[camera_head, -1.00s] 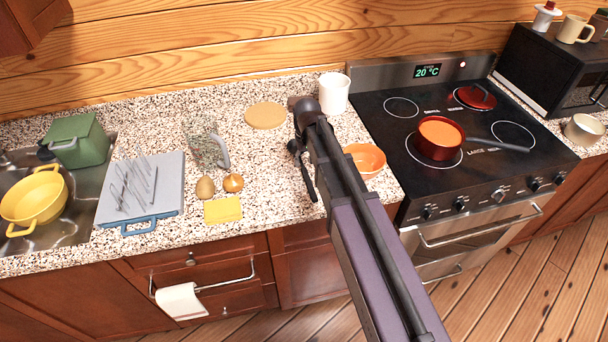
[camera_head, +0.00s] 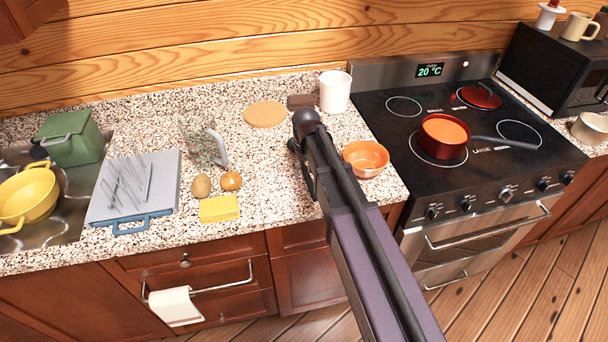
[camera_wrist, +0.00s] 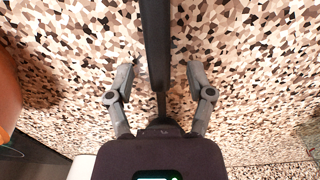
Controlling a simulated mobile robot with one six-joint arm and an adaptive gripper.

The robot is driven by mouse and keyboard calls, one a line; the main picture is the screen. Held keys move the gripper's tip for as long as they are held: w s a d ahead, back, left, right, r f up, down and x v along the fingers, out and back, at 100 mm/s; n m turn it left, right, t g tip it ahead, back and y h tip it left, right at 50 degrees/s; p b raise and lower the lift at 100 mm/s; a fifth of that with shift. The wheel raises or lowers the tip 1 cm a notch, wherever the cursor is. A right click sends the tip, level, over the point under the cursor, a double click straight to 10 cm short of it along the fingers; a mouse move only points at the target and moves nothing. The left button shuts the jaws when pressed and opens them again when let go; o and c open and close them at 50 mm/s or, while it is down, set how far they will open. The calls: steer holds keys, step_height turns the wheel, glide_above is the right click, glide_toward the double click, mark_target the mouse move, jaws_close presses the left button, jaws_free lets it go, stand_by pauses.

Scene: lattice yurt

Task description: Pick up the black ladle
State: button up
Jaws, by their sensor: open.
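The black ladle shows in the wrist view as a long dark handle (camera_wrist: 155,45) running from the top edge down between my fingers, over the speckled counter. Its bowl end is out of that view. In the head view I cannot make out the ladle; my arm covers that part of the counter. My gripper (camera_wrist: 160,72) is open, with one finger on each side of the handle and a gap on both sides. In the head view my gripper (camera_head: 301,158) is low over the counter, left of the orange bowl.
The orange bowl (camera_head: 366,159) stands close to the right of my gripper. A white canister (camera_head: 335,92), brown block (camera_head: 300,101) and round board (camera_head: 265,114) are behind it. A yellow sponge (camera_head: 219,208), onion (camera_head: 231,180) and potato-like item (camera_head: 201,186) lie left. The stove is at right.

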mark_target(306, 171)
stand_by(0.4)
jaws_close()
steer(key=shift+r, duration=0.2)
step_height(306, 171, up, 3)
steer(key=p, duration=0.3)
steer(key=s+d, duration=0.3)
steer(key=s, duration=0.1)
steer(key=s+d+r+p, duration=0.1)
steer(key=s+d, duration=0.2)
steer(key=s, duration=0.2)
steer(key=s+d+p, duration=0.1)
steer(key=s+d, duration=0.1)
steer(key=s, duration=0.2)
steer(key=shift+s+d+r, duration=0.2)
steer(key=shift+d+r, duration=0.15)
steer(key=shift+d, duration=0.05)
